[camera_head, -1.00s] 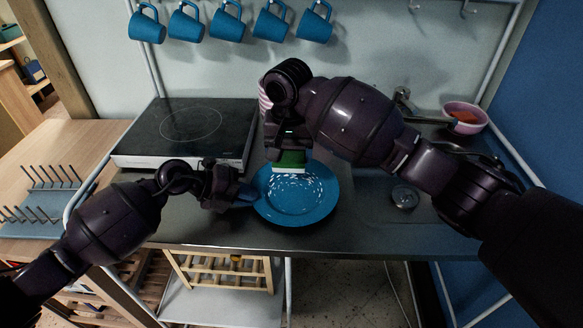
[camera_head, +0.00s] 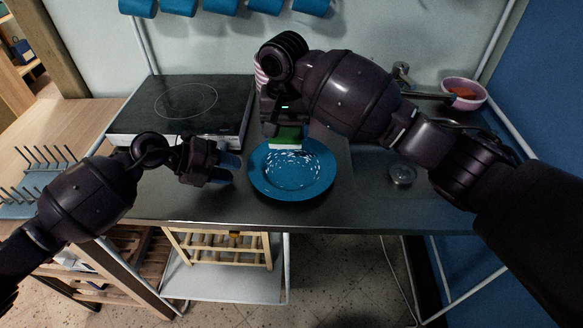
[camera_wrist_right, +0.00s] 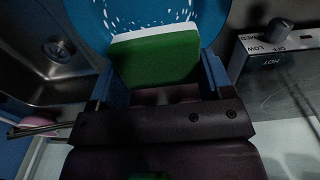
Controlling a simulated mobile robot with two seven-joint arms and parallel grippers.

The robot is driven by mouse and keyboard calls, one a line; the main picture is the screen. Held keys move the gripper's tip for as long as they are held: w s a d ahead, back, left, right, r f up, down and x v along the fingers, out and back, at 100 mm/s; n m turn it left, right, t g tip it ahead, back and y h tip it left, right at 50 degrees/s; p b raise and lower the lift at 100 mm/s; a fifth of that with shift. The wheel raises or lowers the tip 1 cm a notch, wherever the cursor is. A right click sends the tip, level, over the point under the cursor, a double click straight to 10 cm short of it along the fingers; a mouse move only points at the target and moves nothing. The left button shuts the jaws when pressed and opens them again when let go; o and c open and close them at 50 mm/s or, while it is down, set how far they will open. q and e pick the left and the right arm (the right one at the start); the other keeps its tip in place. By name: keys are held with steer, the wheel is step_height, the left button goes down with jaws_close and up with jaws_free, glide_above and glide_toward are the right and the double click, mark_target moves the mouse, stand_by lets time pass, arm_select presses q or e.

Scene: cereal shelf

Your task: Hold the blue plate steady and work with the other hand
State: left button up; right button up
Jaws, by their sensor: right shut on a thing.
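The blue plate (camera_head: 310,183) lies flat on the metal counter, with white specks across its middle. My right gripper (camera_head: 284,132) is shut on a green and white sponge (camera_head: 287,143) at the plate's far side. In the right wrist view the sponge (camera_wrist_right: 156,58) sits between the blue fingers, its white edge over the specked part of the plate (camera_wrist_right: 135,8). Whether it touches the plate is hard to tell. My left gripper (camera_head: 228,168) is just left of the plate, apart from the rim. Its two blue fingers look spread, with nothing between them.
A hob (camera_head: 185,105) stands behind my left gripper. A pink bowl (camera_head: 463,95) and a sink with a drain (camera_head: 402,174) are at the right. A dish rack (camera_head: 40,180) is at the far left. Blue mugs (camera_head: 222,5) hang above.

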arm_select(q)
steer(key=v, duration=0.7)
steer(key=shift+s+a+r, duration=0.15)
steer(key=shift+r, duration=0.2)
arm_select(e)
steer(key=shift+r+p, duration=0.6)
steer(key=shift+r, duration=0.5)
steer(key=shift+r+p, duration=0.75)
steer(key=shift+r, duration=0.4)
arm_select(q)
steer(key=v, duration=0.7)
steer(key=shift+r, duration=0.1)
